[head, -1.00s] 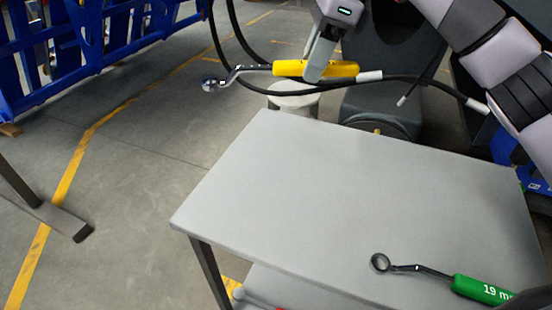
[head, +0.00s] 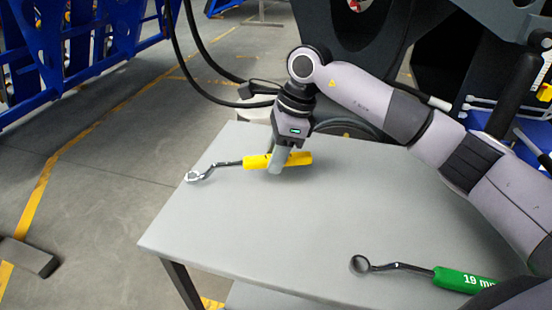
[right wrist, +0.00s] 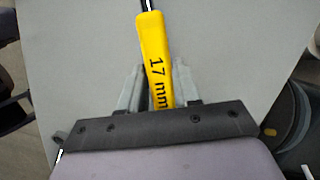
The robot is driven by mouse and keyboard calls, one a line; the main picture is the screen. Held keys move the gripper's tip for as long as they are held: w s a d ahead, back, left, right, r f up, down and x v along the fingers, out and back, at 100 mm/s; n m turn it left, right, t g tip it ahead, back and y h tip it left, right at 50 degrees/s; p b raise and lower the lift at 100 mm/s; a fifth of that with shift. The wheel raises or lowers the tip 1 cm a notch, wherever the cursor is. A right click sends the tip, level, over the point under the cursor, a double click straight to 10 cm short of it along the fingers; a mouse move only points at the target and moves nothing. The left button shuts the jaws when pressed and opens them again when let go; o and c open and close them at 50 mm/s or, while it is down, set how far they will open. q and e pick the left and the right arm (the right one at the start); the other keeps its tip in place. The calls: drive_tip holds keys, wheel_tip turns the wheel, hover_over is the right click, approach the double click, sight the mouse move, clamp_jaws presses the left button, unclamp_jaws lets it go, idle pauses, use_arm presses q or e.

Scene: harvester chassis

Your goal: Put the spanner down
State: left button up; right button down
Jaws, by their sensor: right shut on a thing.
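The spanner (head: 253,161) has a yellow handle and a bare metal shaft with a ring end pointing left. My right gripper (head: 275,170) is shut on its handle, over the far left part of the grey table (head: 330,215). The spanner is roughly level and close to the tabletop; I cannot tell whether it touches it. In the right wrist view the yellow handle (right wrist: 154,50), marked "17 mm", lies between the fingers, with the table behind it. My left gripper is not in view.
A second spanner with a green handle (head: 462,280), marked 19 mm, lies at the table's near right. The middle of the table is clear. Black hoses (head: 200,50) and dark machinery stand behind the table. A blue frame (head: 80,55) is at the far left.

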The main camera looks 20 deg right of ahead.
drive_tip(key=shift+f, duration=0.5)
drive_tip(key=shift+f, duration=0.15)
drive_tip(key=c, duration=0.8)
unclamp_jaws()
drive_tip(key=p+v, duration=0.1)
drive_tip(key=v, duration=1.1)
